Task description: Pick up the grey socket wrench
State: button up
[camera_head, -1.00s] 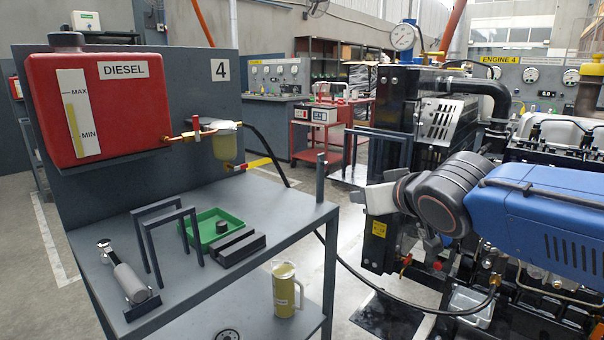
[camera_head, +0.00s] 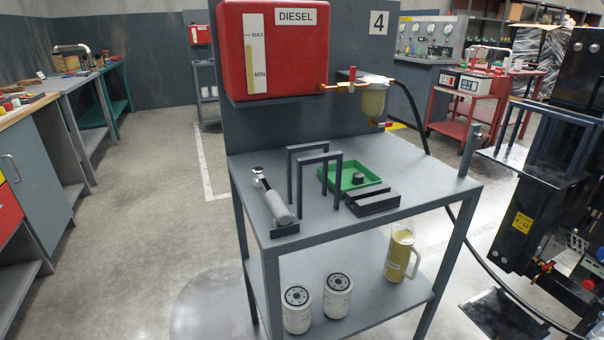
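The grey socket wrench (camera_head: 277,207) is on the left part of the grey bench top (camera_head: 330,222). It has a thick grey handle toward the near edge and a shiny metal head toward the back left. Its handle end is at a small dark block (camera_head: 285,230); I cannot tell whether it rests on it. Two dark upright frames (camera_head: 317,160) stand just right of the wrench. My gripper is out of view.
A green tray (camera_head: 350,181) and dark grooved blocks (camera_head: 373,203) lie right of the frames. The red diesel tank (camera_head: 275,50) hangs behind. Two white filters (camera_head: 297,312) and a yellowish jug (camera_head: 399,254) stand on the lower shelf. Floor left of the bench is clear.

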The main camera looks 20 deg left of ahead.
aim_at(281, 211)
jog(key=u, duration=1.4)
jog(key=z, duration=3.25)
jog(key=u, duration=3.25)
